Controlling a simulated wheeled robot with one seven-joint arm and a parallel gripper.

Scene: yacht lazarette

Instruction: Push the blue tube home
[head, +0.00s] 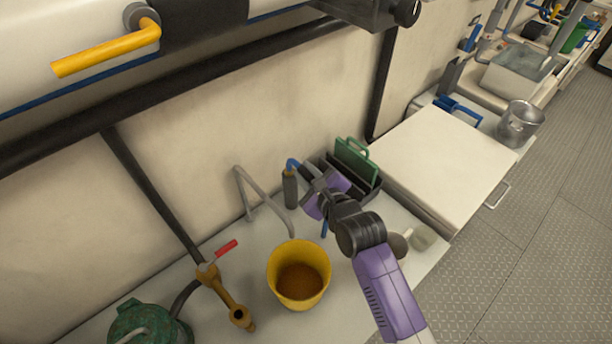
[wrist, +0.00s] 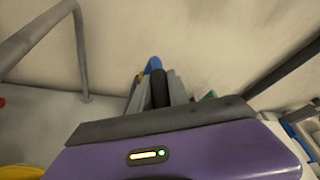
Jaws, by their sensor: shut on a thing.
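The blue tube (head: 293,163) shows as a short bent piece at the top of a dark grey upright cylinder (head: 290,190) by the back wall. In the wrist view the blue bend (wrist: 153,66) runs into a black section between my fingers, with a small brass-coloured bit at its left. My gripper (head: 309,178) reaches in from the right and is shut on this black section, which looks continuous with the blue tube; it also shows in the wrist view (wrist: 159,100). How deep the tube sits in the cylinder is hidden.
A grey bent pipe (head: 262,203) stands left of the cylinder. A yellow bucket (head: 270,268) with brown contents, a brass fitting with a red lever (head: 227,248) and a green rusty object (head: 143,328) are nearer. A dark caddy (head: 368,193) with a green panel stands right, beside a white-topped chest (head: 442,160).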

